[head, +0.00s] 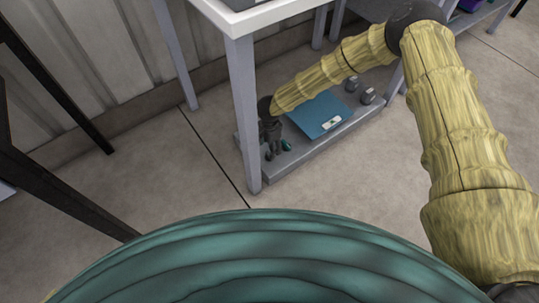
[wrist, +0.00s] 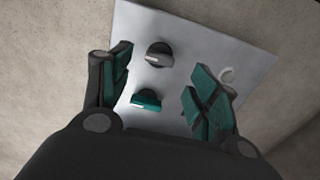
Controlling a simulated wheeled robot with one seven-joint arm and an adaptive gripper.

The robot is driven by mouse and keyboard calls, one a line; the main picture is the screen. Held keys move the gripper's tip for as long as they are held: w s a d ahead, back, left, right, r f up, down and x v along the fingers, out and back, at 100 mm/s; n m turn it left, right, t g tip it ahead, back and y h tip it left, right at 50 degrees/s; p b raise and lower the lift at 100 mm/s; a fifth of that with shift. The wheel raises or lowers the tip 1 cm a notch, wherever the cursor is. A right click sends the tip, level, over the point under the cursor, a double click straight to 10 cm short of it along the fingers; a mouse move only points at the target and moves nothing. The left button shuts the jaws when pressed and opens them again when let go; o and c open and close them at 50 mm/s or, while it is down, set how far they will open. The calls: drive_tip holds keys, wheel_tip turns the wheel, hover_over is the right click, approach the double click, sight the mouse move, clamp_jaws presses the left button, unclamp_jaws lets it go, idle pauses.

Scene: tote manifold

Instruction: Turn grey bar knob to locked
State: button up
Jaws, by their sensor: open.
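The grey bar knob (wrist: 159,55) is on a pale grey panel (wrist: 200,35) in the wrist view. It has a round dark body and a light mark at the left end of its bar. My gripper (wrist: 163,66) is open, its teal-padded fingers apart on the left and right of the picture, with the knob between and slightly beyond the tips. I cannot see contact. A teal knob (wrist: 147,100) sits nearer, between the fingers. In the head view my gripper (head: 272,150) is low beside the table leg, pointing down; the grey bar knob cannot be made out there.
In the head view a blue plate (head: 318,113) and two small grey pieces (head: 351,85) (head: 368,97) are on the low grey shelf (head: 330,142). A table leg (head: 246,115) stands close left of my gripper.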

drive_tip(key=shift+f+b, duration=0.8)
drive_tip(key=shift+f, duration=1.95)
drive_tip(key=c, duration=1)
